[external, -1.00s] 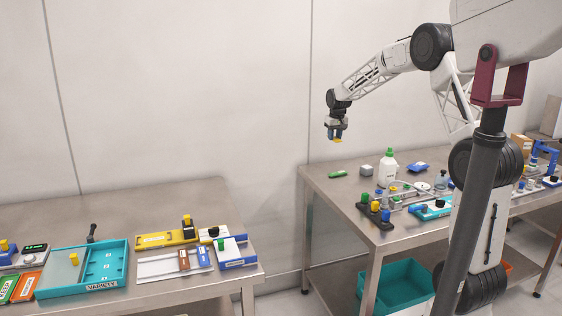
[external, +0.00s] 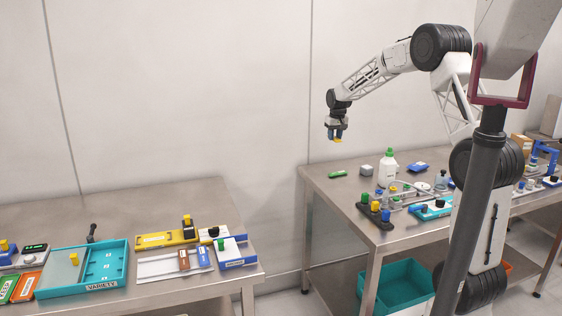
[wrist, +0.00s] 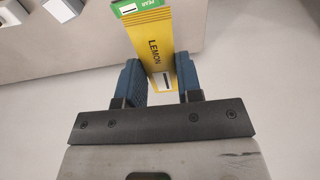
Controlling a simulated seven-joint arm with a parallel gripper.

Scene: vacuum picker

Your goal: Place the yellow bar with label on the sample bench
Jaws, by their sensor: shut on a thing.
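In the wrist view, the bar (wrist: 150,32) sits between the two blue fingers of the gripper (wrist: 160,80). Its label reads LEMON, and a small white patch with a dark mark shows near the fingers. In the external view only a small yellow end of it (external: 338,140) shows below the fingers. Neither bench carries a readable name, so I cannot tell which is the sample bench.
A green bar (external: 338,174) lies on the right bench near its left edge; its PEAR label shows in the wrist view (wrist: 140,4). A white bottle (external: 388,168) stands nearby. The left bench (external: 130,203) holds a teal tray (external: 122,268) and several devices. A gap separates the benches.

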